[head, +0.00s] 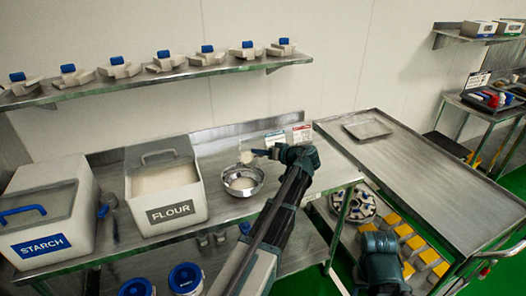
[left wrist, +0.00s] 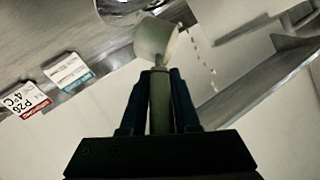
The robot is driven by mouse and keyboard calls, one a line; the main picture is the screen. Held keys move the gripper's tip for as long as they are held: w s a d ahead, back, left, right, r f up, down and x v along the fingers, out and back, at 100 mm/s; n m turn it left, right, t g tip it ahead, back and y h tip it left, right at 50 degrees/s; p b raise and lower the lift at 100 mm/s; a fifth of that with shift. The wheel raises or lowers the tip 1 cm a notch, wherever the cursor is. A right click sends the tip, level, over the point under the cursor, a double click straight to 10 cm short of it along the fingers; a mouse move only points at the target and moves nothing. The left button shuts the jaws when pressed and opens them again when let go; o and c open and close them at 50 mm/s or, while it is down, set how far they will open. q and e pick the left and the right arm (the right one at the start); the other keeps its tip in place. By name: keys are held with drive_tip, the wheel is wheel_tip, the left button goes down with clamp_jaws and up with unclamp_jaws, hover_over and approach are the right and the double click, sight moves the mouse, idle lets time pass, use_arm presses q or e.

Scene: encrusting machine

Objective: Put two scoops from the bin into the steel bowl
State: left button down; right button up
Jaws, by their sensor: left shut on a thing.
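My left gripper (head: 272,153) is shut on the handle of a pale scoop (head: 247,157) and holds it above the steel bowl (head: 242,180). In the left wrist view the gripper (left wrist: 160,80) grips the handle, and the scoop head (left wrist: 152,40) is tilted. Small white bits trail in the air beside it. The bowl's rim (left wrist: 125,12) shows at the top of that view. White powder lies in the bowl. The open flour bin (head: 170,212), filled with white powder, stands left of the bowl. My right gripper's fingers are not visible.
A closed starch bin (head: 45,225) with a blue handle stands at far left. Two label cards (head: 275,139) stand behind the bowl. A shelf (head: 165,77) with several blue-topped pale items runs above. A steel cart (head: 430,180) with a tray (head: 368,126) stands right, mostly clear.

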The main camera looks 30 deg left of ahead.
use_arm(q)
drive_tip(key=shift+s+r+n+t, duration=0.15)
drive_tip(key=shift+s+n+t, duration=0.15)
drive_tip(key=shift+s+n, duration=0.1)
drive_tip(key=s+a+f+n+t+y+b, duration=0.1)
drive_tip(key=s+n+t+b, duration=0.4)
drive_tip(key=n, duration=0.5)
drive_tip(key=shift+s+a+f+b, duration=0.25)
drive_tip(key=shift+s+a+b, duration=0.25)
drive_tip(key=shift+s+b, duration=0.95)
drive_tip(key=shift+n, duration=0.3)
idle(0.6)
